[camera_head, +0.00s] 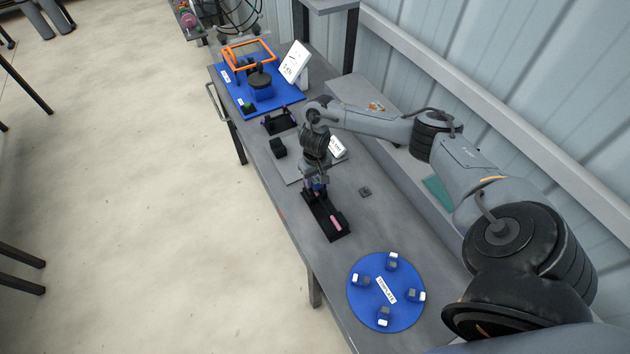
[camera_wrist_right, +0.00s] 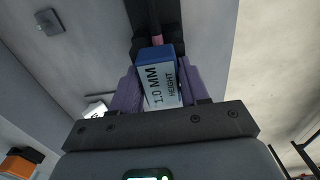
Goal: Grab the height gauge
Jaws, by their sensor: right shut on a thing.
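The height gauge (camera_wrist_right: 163,85) is a blue block with a white label reading "1.0 MM HEIGHT" in the right wrist view. My right gripper (camera_wrist_right: 158,90) is shut on it, with a purple finger on each side. In the head view my right gripper (camera_head: 317,186) points down at the far end of a black holder (camera_head: 330,220) with a pink piece (camera_head: 336,221) in it. The gauge is mostly hidden there by the gripper. I cannot tell whether the gauge still touches the holder. My left gripper is not in view.
A round blue template plate (camera_head: 365,309) with several small blocks lies at the near end of the grey bench (camera_head: 285,200). A blue board (camera_head: 286,99) with an orange frame (camera_head: 247,55) is at the far end. A small grey square (camera_head: 365,191) lies right of the holder.

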